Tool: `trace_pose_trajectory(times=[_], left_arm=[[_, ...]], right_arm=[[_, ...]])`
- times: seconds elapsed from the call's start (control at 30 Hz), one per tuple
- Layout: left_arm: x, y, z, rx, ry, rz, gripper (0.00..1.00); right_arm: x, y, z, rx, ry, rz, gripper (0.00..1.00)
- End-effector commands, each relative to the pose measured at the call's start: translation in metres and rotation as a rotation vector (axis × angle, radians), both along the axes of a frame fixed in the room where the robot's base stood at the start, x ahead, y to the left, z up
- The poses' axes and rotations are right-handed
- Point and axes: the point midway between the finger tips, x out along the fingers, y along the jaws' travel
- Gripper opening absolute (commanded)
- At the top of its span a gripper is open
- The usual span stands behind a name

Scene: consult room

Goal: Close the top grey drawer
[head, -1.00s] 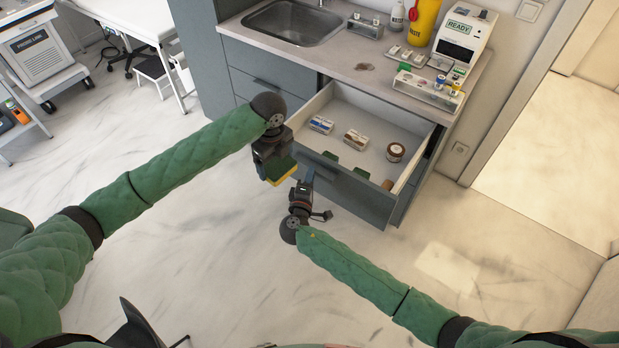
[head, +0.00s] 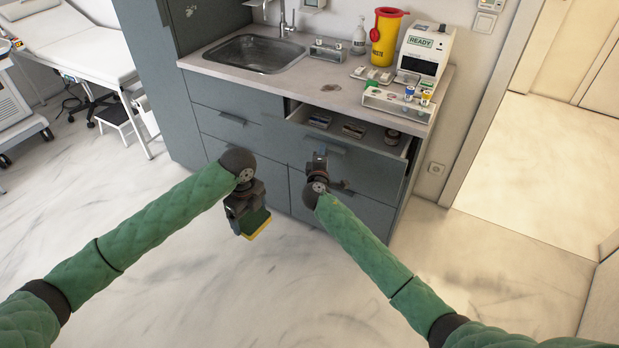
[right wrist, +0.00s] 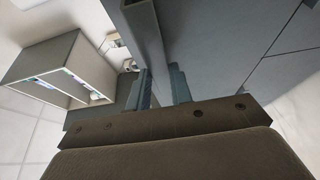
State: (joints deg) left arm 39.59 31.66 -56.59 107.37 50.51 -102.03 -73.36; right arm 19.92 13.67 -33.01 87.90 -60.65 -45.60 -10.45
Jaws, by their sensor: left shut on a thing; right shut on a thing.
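The top grey drawer (head: 365,158) is at the right of the cabinet in the head view. It stands partly open, with a strip of its inside showing. My right gripper (head: 320,160) is at its front, shut on the bar handle (head: 328,146). In the right wrist view the handle bar (right wrist: 148,45) runs down between the two fingers (right wrist: 161,88). My left gripper (head: 247,208) is shut on a green and yellow sponge (head: 257,223), held in front of the cabinet and apart from it.
Small boxes (head: 320,121) and a jar (head: 391,136) lie in the drawer. The counter (head: 290,87) above carries a sink (head: 253,54), a yellow container (head: 385,38), a white device (head: 424,55) and a rack (head: 398,104). The floor in front is clear.

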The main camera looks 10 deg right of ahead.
Motion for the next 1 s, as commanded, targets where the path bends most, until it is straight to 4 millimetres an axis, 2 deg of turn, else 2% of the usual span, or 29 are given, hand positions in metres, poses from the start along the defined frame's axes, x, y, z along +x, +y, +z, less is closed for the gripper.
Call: trace_pose_trajectory(times=[0.03, 0.1, 0.3, 0.5, 0.7, 1.0], left_arm=[[0.0, 0.0, -0.015, 0.0, 0.0, 0.0, 0.64], [0.0, 0.0, -0.024, 0.0, 0.0, 0.0, 0.64], [0.0, 0.0, -0.046, 0.0, 0.0, 0.0, 0.64], [0.0, 0.0, -0.064, 0.0, 0.0, 0.0, 0.64], [0.0, 0.0, -0.073, 0.0, 0.0, 0.0, 0.64], [0.0, 0.0, -0.077, 0.0, 0.0, 0.0, 0.64]], right_arm=[[0.012, -0.01, -0.011, 0.001, 0.005, -0.004, 0.0], [0.028, -0.022, -0.012, 0.001, 0.006, -0.005, 0.0], [0.07, -0.053, -0.011, 0.0, 0.006, -0.004, 0.0], [0.103, -0.077, -0.01, 0.001, 0.008, -0.003, 0.0], [0.124, -0.092, -0.009, 0.0, 0.008, -0.003, 0.0], [0.134, -0.1, -0.008, 0.0, 0.01, -0.003, 0.0]])
